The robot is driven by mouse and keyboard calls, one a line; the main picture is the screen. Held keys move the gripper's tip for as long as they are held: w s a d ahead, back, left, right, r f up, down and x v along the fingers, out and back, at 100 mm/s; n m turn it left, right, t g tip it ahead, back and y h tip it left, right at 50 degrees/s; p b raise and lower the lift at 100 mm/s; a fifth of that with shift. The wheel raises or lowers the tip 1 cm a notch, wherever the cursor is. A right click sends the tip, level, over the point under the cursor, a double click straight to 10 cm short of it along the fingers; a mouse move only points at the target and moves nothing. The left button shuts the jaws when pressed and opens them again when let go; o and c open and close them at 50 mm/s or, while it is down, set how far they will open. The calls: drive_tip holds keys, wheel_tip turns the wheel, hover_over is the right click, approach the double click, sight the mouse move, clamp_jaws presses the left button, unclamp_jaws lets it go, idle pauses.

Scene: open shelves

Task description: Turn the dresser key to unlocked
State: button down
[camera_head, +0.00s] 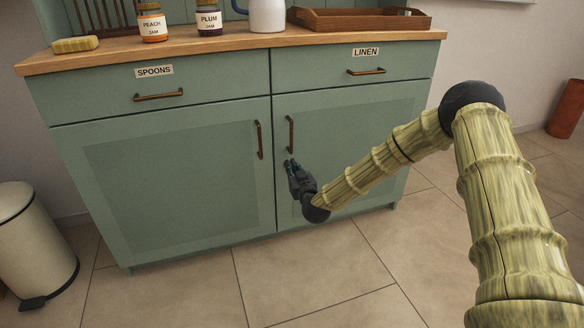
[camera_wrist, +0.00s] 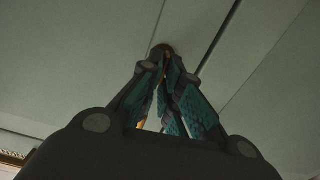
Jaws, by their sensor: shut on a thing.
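The green dresser (camera_head: 180,170) has two drawers above two doors. My gripper (camera_head: 289,164) is at the right door, just below its upright bronze handle (camera_head: 290,133). In the wrist view my gripper (camera_wrist: 166,68) has its fingertips together on a small brown key (camera_wrist: 165,48) against the green door panel. The fingers hide most of the key, so its angle and any lock marking cannot be told. The dark gap beside the door edge (camera_wrist: 217,40) runs just right of the key.
Drawers labelled SPOONS (camera_head: 154,71) and LINEN (camera_head: 366,52) have bronze handles. Jam jars (camera_head: 153,24), a white jug (camera_head: 267,15) and a wooden tray (camera_head: 360,20) stand on the top. A cream bin (camera_head: 35,245) stands at the left. Tiled floor in front is clear.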

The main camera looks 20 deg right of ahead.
drive_tip(key=n+p, duration=0.3)
drive_tip(key=n, duration=0.1)
drive_tip(key=a+n+p, duration=0.1)
drive_tip(key=n+p, duration=0.6)
drive_tip(key=n, duration=0.1)
drive_tip(key=shift+a+f+p, duration=0.15)
drive_tip(key=shift+f+p, duration=0.1)
drive_tip(key=shift+p, duration=0.05)
drive_tip(key=n, duration=0.5)
drive_tip(key=shift+f+p, duration=0.35)
drive_tip(key=c, duration=1.7)
unclamp_jaws()
drive_tip(key=shift+o, duration=0.2)
drive_tip(key=shift+s, duration=0.1)
drive_tip(key=s, duration=1.2)
drive_tip(key=shift+d, duration=0.3)
